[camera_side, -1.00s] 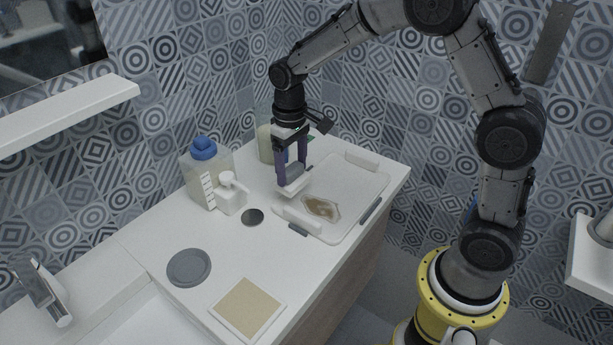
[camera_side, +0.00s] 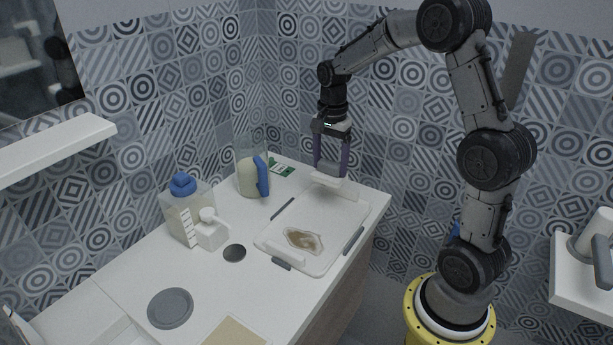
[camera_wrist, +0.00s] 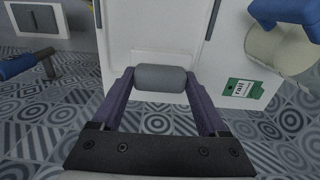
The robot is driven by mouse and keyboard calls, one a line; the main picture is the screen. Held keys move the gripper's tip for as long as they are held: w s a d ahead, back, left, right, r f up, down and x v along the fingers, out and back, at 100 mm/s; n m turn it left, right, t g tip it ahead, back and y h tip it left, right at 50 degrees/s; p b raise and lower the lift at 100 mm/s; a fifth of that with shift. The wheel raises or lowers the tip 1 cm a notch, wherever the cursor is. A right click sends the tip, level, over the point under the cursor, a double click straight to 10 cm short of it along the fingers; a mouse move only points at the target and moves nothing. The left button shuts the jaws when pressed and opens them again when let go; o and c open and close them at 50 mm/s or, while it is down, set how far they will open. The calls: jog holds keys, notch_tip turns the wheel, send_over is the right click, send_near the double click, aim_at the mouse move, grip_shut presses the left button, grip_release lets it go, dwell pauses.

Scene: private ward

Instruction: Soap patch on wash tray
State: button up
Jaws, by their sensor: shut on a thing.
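The white wash tray (camera_side: 268,240) lies on the counter with a brown, pale-edged wet-looking patch (camera_side: 303,240) in its near half. My gripper (camera_side: 331,170) is at the tray's far end, its purple fingers shut on the grey handle of a white-based tool (camera_side: 326,181). In the wrist view, my gripper (camera_wrist: 160,82) has the grey handle (camera_wrist: 160,77) between its fingers. A pale strip beyond it may be the tool's base or the tray's end bar. I cannot tell whether the tool touches the tray. The patch does not show in the wrist view.
A jug with a blue handle (camera_side: 262,176) and a green card (camera_side: 281,168) are left of my gripper. A blue-capped container (camera_side: 183,186), white pump bottle (camera_side: 211,232), dark disc (camera_side: 234,253) and grey disc (camera_side: 170,308) stand along the counter. The tray's near end bar (camera_side: 287,254) is raised.

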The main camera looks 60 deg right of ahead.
jog(key=shift+s+d+f, duration=0.1)
jog(key=shift+s+d, duration=0.1)
jog(key=shift+d, duration=0.25)
jog(key=shift+f, duration=3.7)
jog(key=shift+w+a+f, duration=0.1)
jog(key=shift+a+f, duration=0.1)
jog(key=shift+a, duration=4.3)
jog(key=shift+d, duration=4.4)
jog(key=shift+s+d, duration=0.1)
jog(key=shift+s, duration=1)
jog(key=shift+a, duration=4.5)
jog(key=shift+d, duration=4.4)
jog(key=shift+d+r, duration=0.15)
jog(key=shift+r, duration=3.9)
